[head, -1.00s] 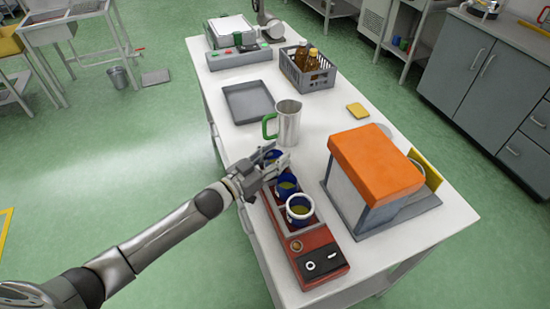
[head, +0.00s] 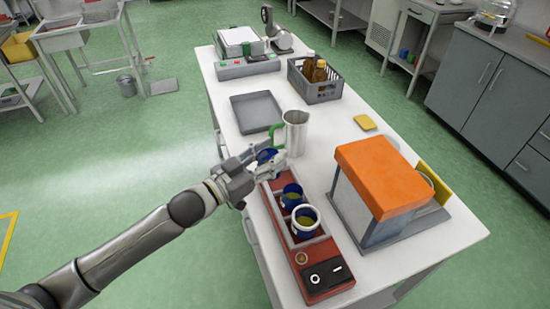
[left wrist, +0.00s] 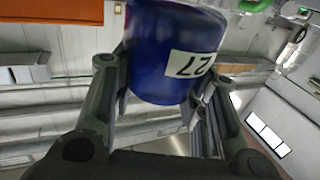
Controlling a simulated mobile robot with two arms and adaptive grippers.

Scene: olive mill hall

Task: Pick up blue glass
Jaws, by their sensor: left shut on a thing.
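A blue glass (left wrist: 172,50) with a white label marked 27 is between the fingers of my left gripper in the left wrist view. In the head view the same blue glass (head: 267,155) shows partly behind the fingers. My left gripper (head: 270,160) is shut on it, above the far end of the red warmer (head: 325,276). Two more blue glasses stand in the warmer, one in the middle (head: 291,197) and one nearer (head: 305,222) with a white ring on its rim. My right gripper is not in view.
A steel jug (head: 297,133) with a green handle stands just behind the held glass. A box with an orange lid (head: 382,178) stands to the right. A grey tray (head: 256,112) and a crate with bottles (head: 315,87) are farther back. A yellow sponge (head: 365,122) lies at right.

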